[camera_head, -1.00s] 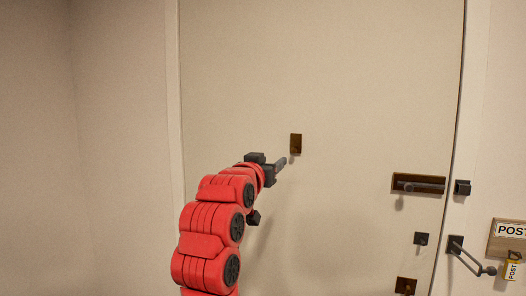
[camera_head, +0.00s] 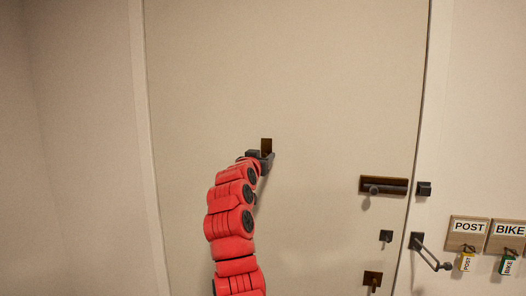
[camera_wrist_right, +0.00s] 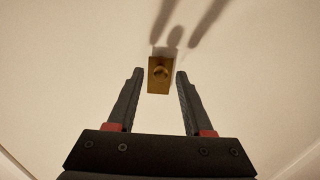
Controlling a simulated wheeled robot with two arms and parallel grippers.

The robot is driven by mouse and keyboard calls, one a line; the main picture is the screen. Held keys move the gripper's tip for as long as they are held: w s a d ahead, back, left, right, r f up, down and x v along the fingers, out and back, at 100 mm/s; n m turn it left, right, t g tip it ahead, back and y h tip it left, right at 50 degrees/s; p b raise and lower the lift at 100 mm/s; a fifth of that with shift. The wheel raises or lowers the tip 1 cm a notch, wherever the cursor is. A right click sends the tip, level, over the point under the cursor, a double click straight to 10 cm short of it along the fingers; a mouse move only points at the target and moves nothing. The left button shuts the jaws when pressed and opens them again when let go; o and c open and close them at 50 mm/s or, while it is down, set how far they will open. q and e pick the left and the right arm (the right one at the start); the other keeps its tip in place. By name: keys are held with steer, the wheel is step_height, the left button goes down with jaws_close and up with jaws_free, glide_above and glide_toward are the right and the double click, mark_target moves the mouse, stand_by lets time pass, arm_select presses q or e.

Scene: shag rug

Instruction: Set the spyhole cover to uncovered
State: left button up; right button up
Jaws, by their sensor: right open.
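The spyhole cover (camera_head: 267,145) is a small dark brown upright plate on the pale door (camera_head: 280,80). In the right wrist view the cover (camera_wrist_right: 158,86) looks brass-coloured, with a small round knob (camera_wrist_right: 160,71) on it. My right gripper (camera_head: 264,155) is just in front of the cover and hides its lower part in the head view. In the right wrist view the right gripper (camera_wrist_right: 158,75) is open, with one finger on either side of the plate and a gap to each. I cannot tell whether the fingers reach the knob's depth. My left gripper is not in view.
To the right on the door are a bolt on a dark plate (camera_head: 384,186), a small dark fitting (camera_head: 386,236) and a lower brown plate (camera_head: 373,279). A swing-bar guard (camera_head: 430,254) and POST (camera_head: 468,227) and BIKE (camera_head: 508,230) key boards are on the right. The door around the cover is bare.

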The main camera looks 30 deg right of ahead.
steer(key=shift+w+d, duration=0.25)
steer(key=shift+d, duration=0.05)
jaws_close()
